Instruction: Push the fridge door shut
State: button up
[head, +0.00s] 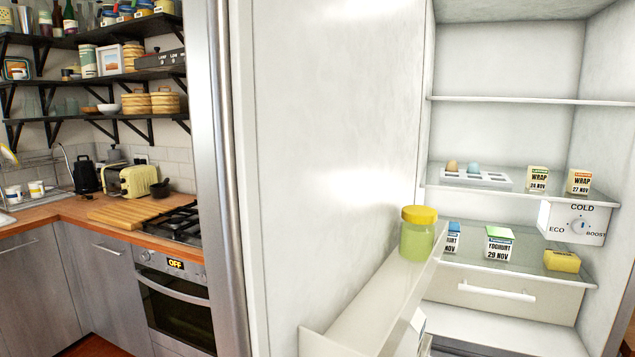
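The fridge door (325,150) stands open on the left side of the fridge, its white inner face toward me. Its steel outer edge and long handle (222,150) show at its left. A door shelf (375,300) on its inner face holds a jar with a yellow lid (418,235). The fridge interior (500,60) is open to view on the right, with food on its shelves. The door's lower part runs out of the frame. My gripper is not in view.
Inside are an egg tray (470,178), wrap boxes (537,180), a yoghurt carton (498,244), a yellow block (562,261) and a drawer (495,294). Left of the door are an oven (175,300), a wooden counter (75,215) and a toaster (133,180).

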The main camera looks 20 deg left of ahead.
aim_at(306, 116)
jog(key=j+z, duration=0.1)
jog(key=j, duration=0.4)
jog(key=k+j+z, duration=0.15)
jog(key=j, duration=0.3)
jog(key=j+z, duration=0.1)
jog(key=j, duration=0.4)
jog(key=k+j+z, duration=0.1)
jog(key=j, duration=0.35)
jog(key=k+j+z, duration=0.15)
jog(key=j, duration=0.3)
jog(key=l, duration=0.4)
